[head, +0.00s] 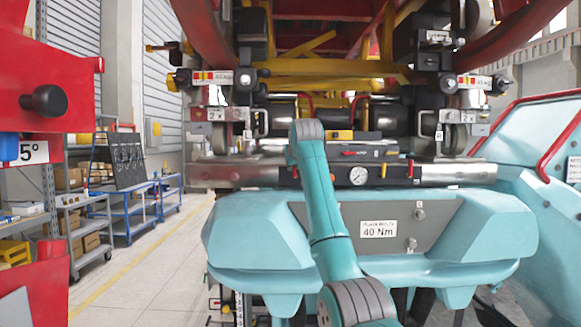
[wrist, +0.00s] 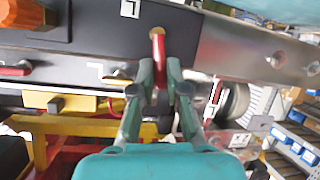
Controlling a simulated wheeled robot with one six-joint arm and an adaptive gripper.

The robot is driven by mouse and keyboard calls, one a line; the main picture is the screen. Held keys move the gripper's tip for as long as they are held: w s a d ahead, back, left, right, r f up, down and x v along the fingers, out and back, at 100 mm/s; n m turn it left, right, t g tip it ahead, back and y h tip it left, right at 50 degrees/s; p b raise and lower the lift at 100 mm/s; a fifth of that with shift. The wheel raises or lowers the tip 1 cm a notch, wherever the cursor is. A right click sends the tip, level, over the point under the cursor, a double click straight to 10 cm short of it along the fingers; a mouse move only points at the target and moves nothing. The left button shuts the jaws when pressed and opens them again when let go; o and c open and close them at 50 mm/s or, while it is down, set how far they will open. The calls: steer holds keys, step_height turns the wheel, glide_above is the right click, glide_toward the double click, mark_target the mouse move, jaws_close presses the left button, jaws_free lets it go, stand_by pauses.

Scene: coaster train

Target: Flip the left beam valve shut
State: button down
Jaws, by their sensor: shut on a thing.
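In the wrist view, a red valve lever (wrist: 158,47) stands out from the dark beam face. My gripper (wrist: 160,76), with teal fingers, is closed around the lever, one finger on each side. The lever points along the fingers, and its lower end is hidden between them. A second red lever (wrist: 14,70) lies flat at the left of the wrist view. In the head view, my teal arm reaches up to the beam (head: 450,172) and hides my gripper and the held lever. The beam carries a round gauge (head: 358,175) and a red handle (head: 410,168) at the right.
A teal car front (head: 240,235) with a 40 Nm label (head: 378,229) is below the beam. A red panel (head: 30,90) with a black knob stands at the left. Yellow and red framework (head: 320,67) hangs above. Clear floor (head: 140,270) lies at the lower left.

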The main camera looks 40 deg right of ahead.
steer(key=shift+s+d+m+t+y, duration=0.25)
steer(key=shift+d+m+t+y, duration=0.2)
steer(key=shift+m, duration=0.25)
steer(key=shift+f, duration=0.1)
steer(key=c, duration=1.2)
jaws_free()
steer(key=shift+s, duration=0.1)
steer(key=v, duration=1.2)
